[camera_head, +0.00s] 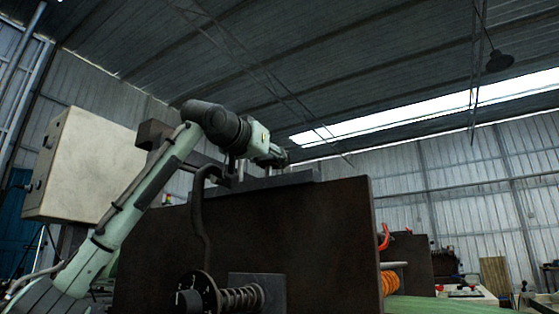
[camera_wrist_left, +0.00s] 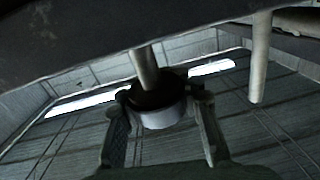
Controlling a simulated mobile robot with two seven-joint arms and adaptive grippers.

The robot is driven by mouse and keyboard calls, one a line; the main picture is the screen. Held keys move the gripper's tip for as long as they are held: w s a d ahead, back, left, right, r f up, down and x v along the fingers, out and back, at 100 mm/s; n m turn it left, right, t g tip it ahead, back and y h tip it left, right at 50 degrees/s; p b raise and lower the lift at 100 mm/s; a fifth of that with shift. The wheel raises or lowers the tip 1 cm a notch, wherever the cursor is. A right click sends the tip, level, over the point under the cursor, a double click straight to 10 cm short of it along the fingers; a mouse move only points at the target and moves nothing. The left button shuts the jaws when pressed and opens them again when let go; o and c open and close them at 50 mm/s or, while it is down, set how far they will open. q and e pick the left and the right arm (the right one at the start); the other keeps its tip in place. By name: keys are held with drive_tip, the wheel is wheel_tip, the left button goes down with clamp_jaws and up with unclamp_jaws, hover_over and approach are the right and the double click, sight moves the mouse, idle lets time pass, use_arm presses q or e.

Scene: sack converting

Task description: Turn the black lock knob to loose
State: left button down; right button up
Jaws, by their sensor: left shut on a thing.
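In the left wrist view, a round knob (camera_wrist_left: 161,114) with a dark collar and a paler grey body sits on the end of a metal shaft (camera_wrist_left: 147,68). My left gripper (camera_wrist_left: 160,104) has one finger on each side of the knob and is shut on it. In the head view, my left gripper (camera_head: 278,157) is at the top of the dark machine panel, at the end of my pale green arm. The knob cannot be made out there. My right gripper is in neither view.
A tall dark brown machine panel (camera_head: 260,235) fills the middle. A beige control box (camera_head: 85,165) stands at left. A black disc with a spring (camera_head: 237,298) projects low in front. A second metal post (camera_wrist_left: 260,60) stands right of the knob in the wrist view.

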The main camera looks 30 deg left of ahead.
use_arm(q)
drive_tip(key=c, duration=1)
unclamp_jaws()
drive_tip(key=s, duration=1.2)
drive_tip(key=shift+a, duration=0.1)
